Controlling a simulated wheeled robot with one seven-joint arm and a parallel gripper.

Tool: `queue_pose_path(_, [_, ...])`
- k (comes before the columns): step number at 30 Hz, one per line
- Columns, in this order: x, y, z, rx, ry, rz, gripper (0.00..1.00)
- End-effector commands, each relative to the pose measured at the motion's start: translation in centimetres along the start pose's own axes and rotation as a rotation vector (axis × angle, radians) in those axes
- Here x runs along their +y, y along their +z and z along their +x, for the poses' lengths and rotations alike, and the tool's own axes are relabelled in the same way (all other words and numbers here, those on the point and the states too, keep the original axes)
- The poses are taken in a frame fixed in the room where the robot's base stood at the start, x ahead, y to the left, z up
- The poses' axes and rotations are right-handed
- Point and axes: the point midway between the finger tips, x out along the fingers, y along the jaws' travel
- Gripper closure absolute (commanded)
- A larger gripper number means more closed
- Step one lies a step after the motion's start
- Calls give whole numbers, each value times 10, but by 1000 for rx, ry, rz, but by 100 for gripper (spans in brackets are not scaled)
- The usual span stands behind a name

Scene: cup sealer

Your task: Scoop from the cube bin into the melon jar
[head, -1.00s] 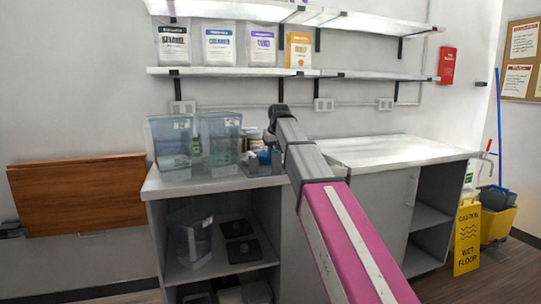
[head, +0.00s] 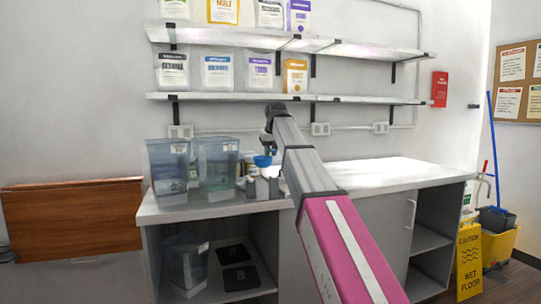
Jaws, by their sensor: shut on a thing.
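My gripper (head: 267,145) is at the end of the arm, small and partly hidden by my own arm link. It is shut on a blue scoop (head: 262,161), which hangs just below it above the left counter. The scoop's contents are too small to see. Two clear bluish bins, one on the left (head: 168,167) and one on the right (head: 218,171), stand on the counter left of the gripper. I cannot tell which is the cube bin. Small containers (head: 251,167) stand behind and below the scoop, partly hidden. I cannot pick out the melon jar among them.
Grey holders (head: 262,188) sit on the counter below the scoop. The right part of the counter (head: 385,172) is clear. Wall shelves with pouches (head: 217,72) run above. A clear bin (head: 186,260) stands in the cabinet below. A yellow wet floor sign (head: 469,262) stands at right.

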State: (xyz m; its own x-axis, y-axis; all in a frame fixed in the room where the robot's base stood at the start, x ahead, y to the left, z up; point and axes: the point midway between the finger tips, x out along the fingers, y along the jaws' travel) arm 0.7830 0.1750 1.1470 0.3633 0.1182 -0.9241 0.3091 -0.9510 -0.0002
Motion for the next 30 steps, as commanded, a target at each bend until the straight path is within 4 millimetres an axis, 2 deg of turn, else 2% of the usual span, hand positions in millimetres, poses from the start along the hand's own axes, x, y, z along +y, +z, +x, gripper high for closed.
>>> queue_pose_path(1, [0, 0, 0, 0, 0, 0, 100])
queue_pose_path(2, [0, 0, 0, 0, 0, 0, 88])
queue_pose_path(3, [0, 0, 0, 1, 0, 0, 100])
queue_pose_path(11, [0, -1, -2, 1, 0, 0, 100])
queue_pose_path(30, [0, -14, -31, 1, 0, 0, 100])
